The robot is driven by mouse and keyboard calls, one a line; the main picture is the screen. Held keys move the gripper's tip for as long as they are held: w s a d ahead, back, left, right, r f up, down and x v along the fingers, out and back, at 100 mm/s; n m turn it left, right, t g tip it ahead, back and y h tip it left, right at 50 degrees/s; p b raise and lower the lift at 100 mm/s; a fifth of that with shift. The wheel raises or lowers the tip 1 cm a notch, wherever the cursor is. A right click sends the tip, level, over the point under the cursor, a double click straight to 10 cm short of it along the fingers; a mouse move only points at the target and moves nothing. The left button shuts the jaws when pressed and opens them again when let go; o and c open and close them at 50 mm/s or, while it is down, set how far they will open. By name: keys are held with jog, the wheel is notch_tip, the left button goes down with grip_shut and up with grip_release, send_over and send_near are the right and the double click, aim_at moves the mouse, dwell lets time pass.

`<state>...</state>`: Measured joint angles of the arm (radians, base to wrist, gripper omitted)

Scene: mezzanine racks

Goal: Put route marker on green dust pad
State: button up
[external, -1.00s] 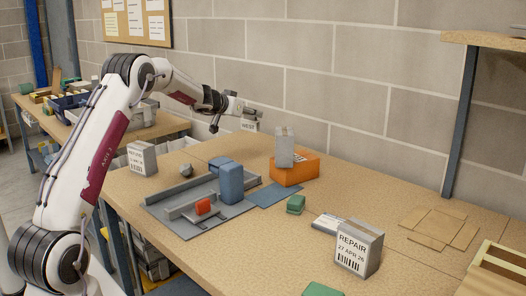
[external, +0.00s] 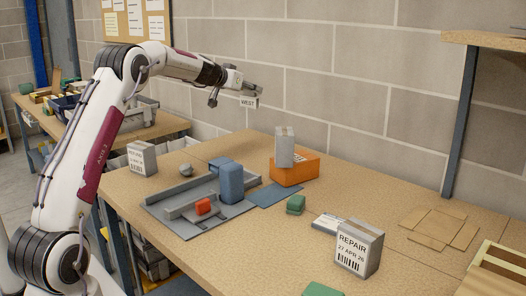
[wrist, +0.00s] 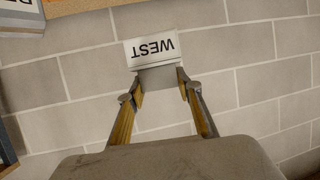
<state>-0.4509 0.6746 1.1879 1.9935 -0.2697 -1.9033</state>
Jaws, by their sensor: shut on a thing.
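The route marker appears to be a small grey-white block lettered "WEST" (external: 248,102); it also shows, upside down, in the wrist view (wrist: 151,50). My gripper (external: 254,91) is shut on it and holds it high above the back of the bench, in front of the block wall. In the wrist view, both fingertips (wrist: 158,80) press on the marker's near end. A flat green pad (external: 323,289) lies at the front edge of the external view, partly cut off, well below and right of my gripper. Nothing shows on its visible part.
A grey fixture (external: 180,215) with a blue block (external: 230,183) is mid-bench. An orange box (external: 294,168) carries a grey carton (external: 284,146). A green block (external: 296,203), a "REPAIR" carton (external: 359,249) and cardboard sheets (external: 438,228) are rightward. A shelf post (external: 461,115) stands far right.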

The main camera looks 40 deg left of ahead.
jog(key=shift+r, duration=1.2)
jog(key=s+d+f+m+g+h, duration=0.2)
jog(key=s+d+m+h, duration=0.15)
jog(key=d, duration=1.05)
jog(key=s+d+f+m+g+h, duration=0.1)
jog(key=s+d+m+g+h, duration=0.3)
jog(key=d, duration=0.9)
jog(key=s+d+f+m+t+h, duration=0.1)
jog(key=s+d+f+m+h, duration=0.3)
jog(key=d, duration=1)
jog(key=s+d+r+m+g+h, duration=0.25)
jog(key=s+d+m+g, duration=0.4)
jog(key=s+d, duration=0.5)
jog(key=s+d+r+m+g+h, duration=0.1)
jog(key=s+d+r+m+g, duration=0.3)
jog(key=s+d+m+g, duration=0.7)
jog(key=s+a+f+n+t, duration=0.1)
jog(key=s+f+n+t, duration=0.3)
jog(key=f, duration=0.6)
jog(key=shift+a+f, duration=0.25)
jog(key=shift+f, duration=0.05)
